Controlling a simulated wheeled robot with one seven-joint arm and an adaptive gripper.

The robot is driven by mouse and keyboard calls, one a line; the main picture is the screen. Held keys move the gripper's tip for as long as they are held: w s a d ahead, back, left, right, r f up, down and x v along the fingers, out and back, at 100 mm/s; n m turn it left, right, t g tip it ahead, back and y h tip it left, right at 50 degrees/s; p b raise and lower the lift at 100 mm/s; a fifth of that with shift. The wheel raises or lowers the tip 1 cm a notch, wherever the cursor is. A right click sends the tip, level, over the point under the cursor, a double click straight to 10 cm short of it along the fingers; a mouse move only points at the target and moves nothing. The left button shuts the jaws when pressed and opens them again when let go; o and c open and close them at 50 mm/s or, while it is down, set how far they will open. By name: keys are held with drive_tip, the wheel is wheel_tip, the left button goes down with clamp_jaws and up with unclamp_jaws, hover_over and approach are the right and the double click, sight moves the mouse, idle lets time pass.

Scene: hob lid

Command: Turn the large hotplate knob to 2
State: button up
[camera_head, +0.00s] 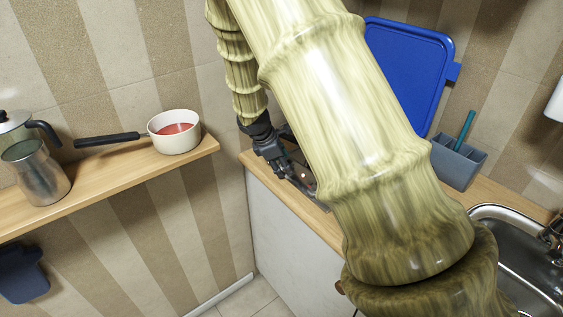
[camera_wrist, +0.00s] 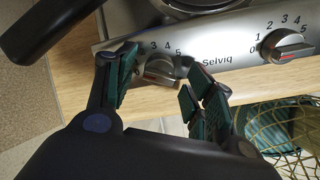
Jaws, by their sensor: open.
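In the wrist view, the hob's silver front panel (camera_wrist: 225,60) carries two knobs with printed number scales, with the name Selviq between them. The left knob (camera_wrist: 160,70) sits between the two fingers of my gripper (camera_wrist: 158,62). The fingers are apart on either side of it; I cannot tell whether either touches it. The right knob (camera_wrist: 287,46) stands clear of the gripper, with numbers 0 to 5 around it. I cannot tell which knob is for the large hotplate. In the head view, my gripper (camera_head: 291,170) is at the hob, mostly hidden by my arm.
A black handle-like bar (camera_wrist: 48,30) lies left of the fingers. A wire basket (camera_wrist: 285,125) is below the panel. A sink (camera_head: 515,255), a blue board (camera_head: 405,70) and a grey holder (camera_head: 455,163) are right. A saucepan (camera_head: 174,140) stands on the left shelf (camera_head: 110,178).

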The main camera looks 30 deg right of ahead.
drive_tip(key=c, duration=1)
drive_tip(key=shift+m, duration=0.4)
drive_tip(key=shift+m+b, duration=0.45)
drive_tip(key=shift+m, duration=2.05)
drive_tip(key=o, duration=1)
